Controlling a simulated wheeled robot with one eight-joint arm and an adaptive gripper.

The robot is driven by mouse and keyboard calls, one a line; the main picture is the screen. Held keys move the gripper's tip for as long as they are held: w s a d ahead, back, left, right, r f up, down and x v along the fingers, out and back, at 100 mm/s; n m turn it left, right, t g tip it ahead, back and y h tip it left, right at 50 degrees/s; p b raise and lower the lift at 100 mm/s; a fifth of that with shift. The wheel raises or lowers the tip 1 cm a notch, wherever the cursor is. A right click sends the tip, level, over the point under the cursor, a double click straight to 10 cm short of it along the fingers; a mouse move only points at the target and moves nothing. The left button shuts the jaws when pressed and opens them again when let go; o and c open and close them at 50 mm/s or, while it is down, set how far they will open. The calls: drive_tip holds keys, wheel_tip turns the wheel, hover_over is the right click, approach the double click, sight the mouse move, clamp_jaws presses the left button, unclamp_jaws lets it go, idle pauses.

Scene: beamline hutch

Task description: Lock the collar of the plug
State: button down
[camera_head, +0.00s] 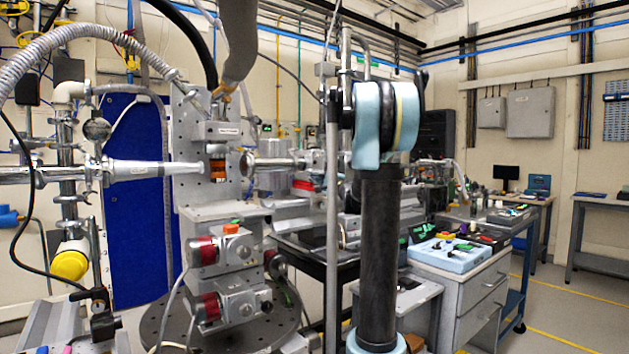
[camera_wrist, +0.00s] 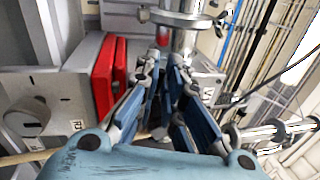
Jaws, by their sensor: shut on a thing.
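My gripper (camera_wrist: 168,76) shows in the wrist view, its two blue-padded fingers reaching up the picture and closing towards each other. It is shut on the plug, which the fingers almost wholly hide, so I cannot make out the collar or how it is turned. A grey box with red plates (camera_wrist: 104,78) stands close to the left of the fingers. A bright metal tube (camera_wrist: 184,42) is just beyond the fingertips. In the head view I cannot pick out the plug or my gripper.
A flanged pipe (camera_wrist: 180,18) crosses beyond the fingertips in the wrist view. In the head view, a stacked motor stage (camera_head: 228,248) stands left of my arm, under a metal beam pipe (camera_head: 130,168). A drawer cabinet (camera_head: 470,295) is on the right, with open floor (camera_head: 560,325) beyond.

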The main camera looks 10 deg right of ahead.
sight(318, 164)
drive_tip(key=shift+s+r+m, duration=0.1)
drive_tip(key=shift+m, duration=0.4)
drive_tip(key=r+m, duration=0.1)
drive_tip(key=m, duration=0.2)
drive_tip(key=m+h, duration=0.1)
drive_tip(key=m, duration=0.2)
drive_tip(key=d+r+m+h, duration=0.1)
drive_tip(key=m, duration=0.1)
drive_tip(key=shift+w+r+m, duration=0.25)
drive_tip(key=shift+r+m, duration=0.1)
drive_tip(key=shift+m, duration=0.05)
drive_tip(key=m, duration=0.3)
drive_tip(key=d+r+m+h, duration=0.1)
drive_tip(key=shift+w+m, duration=0.35)
drive_tip(key=shift+m, duration=0.05)
drive_tip(key=shift+w+d+r+m+g+h, duration=0.2)
drive_tip(key=shift+d+m, duration=0.1)
drive_tip(key=shift+m, duration=0.65)
drive_tip(key=shift+w+d+r+m+g+h, duration=0.15)
drive_tip(key=shift+d+m+h, duration=0.1)
drive_tip(key=shift+m, duration=0.7)
drive_tip(key=shift+f, duration=0.1)
drive_tip(key=c, duration=2)
unclamp_jaws()
